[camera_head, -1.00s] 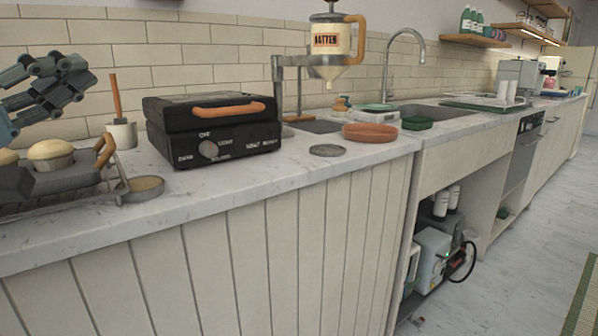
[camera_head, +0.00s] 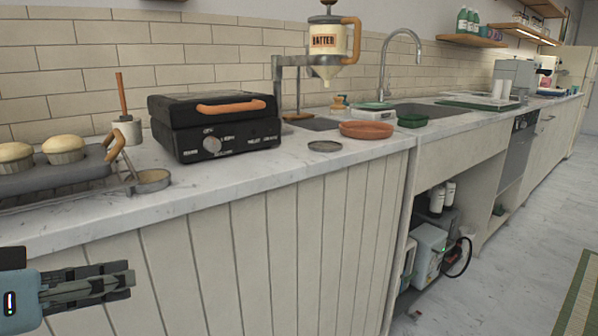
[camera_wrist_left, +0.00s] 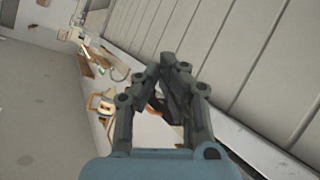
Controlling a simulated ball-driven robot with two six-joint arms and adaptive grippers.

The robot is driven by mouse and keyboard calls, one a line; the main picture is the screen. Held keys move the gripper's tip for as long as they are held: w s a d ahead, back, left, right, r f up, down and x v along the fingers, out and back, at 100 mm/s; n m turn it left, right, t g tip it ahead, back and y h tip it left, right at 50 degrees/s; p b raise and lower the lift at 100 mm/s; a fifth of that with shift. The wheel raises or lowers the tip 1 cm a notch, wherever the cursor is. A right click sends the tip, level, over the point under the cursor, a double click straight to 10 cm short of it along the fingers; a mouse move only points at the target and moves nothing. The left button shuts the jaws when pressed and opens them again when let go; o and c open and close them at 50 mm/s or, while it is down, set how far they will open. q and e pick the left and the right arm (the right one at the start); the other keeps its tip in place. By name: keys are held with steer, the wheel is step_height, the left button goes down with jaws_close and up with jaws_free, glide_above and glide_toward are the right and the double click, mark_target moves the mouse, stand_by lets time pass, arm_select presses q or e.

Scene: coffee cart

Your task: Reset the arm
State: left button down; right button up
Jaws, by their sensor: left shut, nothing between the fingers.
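My left gripper (camera_head: 128,279) is low at the left of the head view, in front of the cabinet's panelled face and below the counter top. It is shut and empty, pointing to the right. In the left wrist view its fingers (camera_wrist_left: 168,68) come together at their tips with nothing between them. My right gripper is in neither view.
The marble counter (camera_head: 240,185) holds a muffin tray (camera_head: 60,178), a black waffle maker (camera_head: 215,128), a batter dispenser (camera_head: 328,45) and a terracotta dish (camera_head: 367,130).

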arm_select(q)
steer(key=s+a+f+g+y, duration=0.3)
steer(key=s+f+g+y, duration=0.1)
steer(key=s+f, duration=0.4)
steer(key=s+a+f+g+y, duration=0.25)
steer(key=s+f+g, duration=0.2)
steer(key=s, duration=0.55)
steer(key=s+a+f+g, duration=0.1)
steer(key=s+a+f, duration=0.15)
steer(key=f, duration=1.15)
steer(key=s+a+f+g, duration=0.1)
steer(key=s+f, duration=0.2)
steer(key=f, duration=1.2)
steer(key=s+f, duration=0.6)
steer(key=s, duration=0.2)
steer(key=s+f+p, duration=0.1)
steer(key=s+f, duration=0.4)
steer(key=s, duration=0.4)
steer(key=shift+a+f+y, duration=0.15)
steer(key=shift+f+y, duration=0.2)
steer(key=shift+s+n+g, duration=0.2)
steer(key=shift+n+g, duration=0.05)
steer(key=shift+n, duration=0.05)
